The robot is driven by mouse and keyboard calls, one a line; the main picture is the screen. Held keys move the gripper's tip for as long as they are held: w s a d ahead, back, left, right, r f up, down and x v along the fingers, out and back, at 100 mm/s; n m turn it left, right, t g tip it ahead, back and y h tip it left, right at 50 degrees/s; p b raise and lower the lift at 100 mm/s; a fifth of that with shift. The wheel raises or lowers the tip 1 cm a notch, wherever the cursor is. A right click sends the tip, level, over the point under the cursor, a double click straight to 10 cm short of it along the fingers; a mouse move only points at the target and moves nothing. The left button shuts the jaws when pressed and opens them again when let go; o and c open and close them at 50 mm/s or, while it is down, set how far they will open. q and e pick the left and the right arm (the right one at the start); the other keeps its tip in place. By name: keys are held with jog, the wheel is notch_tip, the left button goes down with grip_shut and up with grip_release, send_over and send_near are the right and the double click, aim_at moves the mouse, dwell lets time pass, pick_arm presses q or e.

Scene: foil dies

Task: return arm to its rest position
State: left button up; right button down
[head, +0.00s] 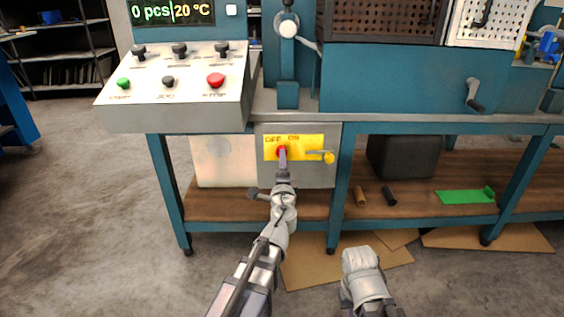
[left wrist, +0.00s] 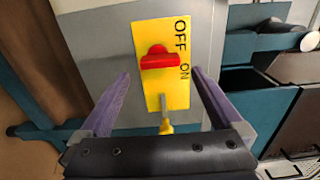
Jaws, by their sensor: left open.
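A yellow switch plate (head: 308,142) with OFF and ON lettering is on the grey cabinet under the bench. It also shows in the left wrist view (left wrist: 149,92). Its red knob (left wrist: 160,61) lies crosswise there, its right end near the lettering; I cannot tell which setting it marks. My left gripper (head: 283,153) is in front of the knob in the head view and partly covers it. In the left wrist view its purple fingers (left wrist: 150,90) are spread wide on either side of the plate, with nothing held. Part of my right arm shows at the bottom; its gripper does not.
A control console (head: 182,85) with buttons stands above, left of the switch. A yellow piece (head: 328,157) hangs at the plate's right end. Blue bench legs (head: 341,190) flank the cabinet. Cardboard (head: 312,265) lies on the floor, and open floor is at left.

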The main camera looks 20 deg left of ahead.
pick_arm(q)
jog(key=shift+s, duration=0.25)
jog(key=s+d+f+n+g+y+p, duration=0.1)
jog(key=s+f+n+g+p, duration=0.25)
jog(key=s+n+g, duration=0.2)
jog(key=s+d+f+n+g+p, duration=0.25)
jog(key=s+n+g+p, duration=0.2)
jog(key=s, duration=0.25)
jog(key=s+d+f+n+g+h+p, duration=0.1)
jog(key=s+d+g+h+p, duration=0.2)
jog(key=s+d, duration=0.45)
jog(key=s+d+f+g+h+p, duration=0.2)
jog(key=s+d+g, duration=0.25)
jog(key=s, duration=0.55)
notch_tip(320, 180, up, 38)
jog(key=p, duration=3.7)
jog(key=shift+w+a+p, duration=0.35)
